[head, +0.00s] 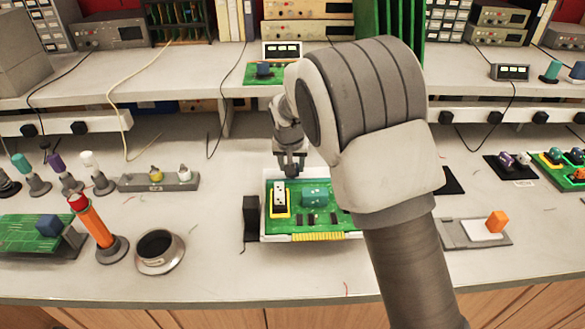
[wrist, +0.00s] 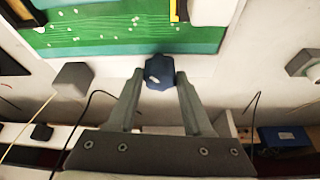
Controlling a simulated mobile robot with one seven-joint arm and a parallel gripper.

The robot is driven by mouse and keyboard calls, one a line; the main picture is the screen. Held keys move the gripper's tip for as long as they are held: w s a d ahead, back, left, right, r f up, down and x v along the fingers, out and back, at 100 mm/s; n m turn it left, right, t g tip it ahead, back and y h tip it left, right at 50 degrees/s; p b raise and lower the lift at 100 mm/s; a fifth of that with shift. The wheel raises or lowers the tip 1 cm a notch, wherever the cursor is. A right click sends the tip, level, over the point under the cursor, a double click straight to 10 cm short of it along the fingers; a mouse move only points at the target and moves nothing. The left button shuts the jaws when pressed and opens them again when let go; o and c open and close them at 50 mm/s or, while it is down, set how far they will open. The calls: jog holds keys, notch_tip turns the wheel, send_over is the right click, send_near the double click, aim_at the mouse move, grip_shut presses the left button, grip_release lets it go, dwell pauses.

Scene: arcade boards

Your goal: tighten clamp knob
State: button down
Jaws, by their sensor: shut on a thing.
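In the wrist view the board (wrist: 95,42) fills the top. The dark blue clamp knob (wrist: 159,73) sits just off the board's edge. My gripper (wrist: 160,74) has one finger on each side of the knob and is shut on it. In the head view my gripper (head: 290,174) points down at the board's far edge, and the knob cannot be made out there.
A black block (head: 250,217) stands left of the board. An orange-handled tool (head: 95,225) and a round dark-filled cup (head: 158,249) stand further left. A grey tray with an orange block (head: 497,221) lies to the right. A raised shelf (head: 190,73) runs behind.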

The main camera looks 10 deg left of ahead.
jog(key=m+h, duration=0.1)
jog(key=m, duration=0.3)
jog(key=shift+a+m+h, duration=0.2)
jog(key=shift+m+h, duration=0.1)
jog(key=shift+h, duration=0.1)
jog(key=shift+w+r+m+g+h, duration=0.1)
jog(key=shift+m+g+h, duration=0.35)
jog(key=shift+m, duration=1.15)
jog(key=shift+m+h, duration=0.25)
jog(key=shift+m, duration=0.05)
jog(key=shift+c, duration=1.5)
grip_release()
jog(key=v, duration=1.7)
jog(key=shift+r, duration=0.2)
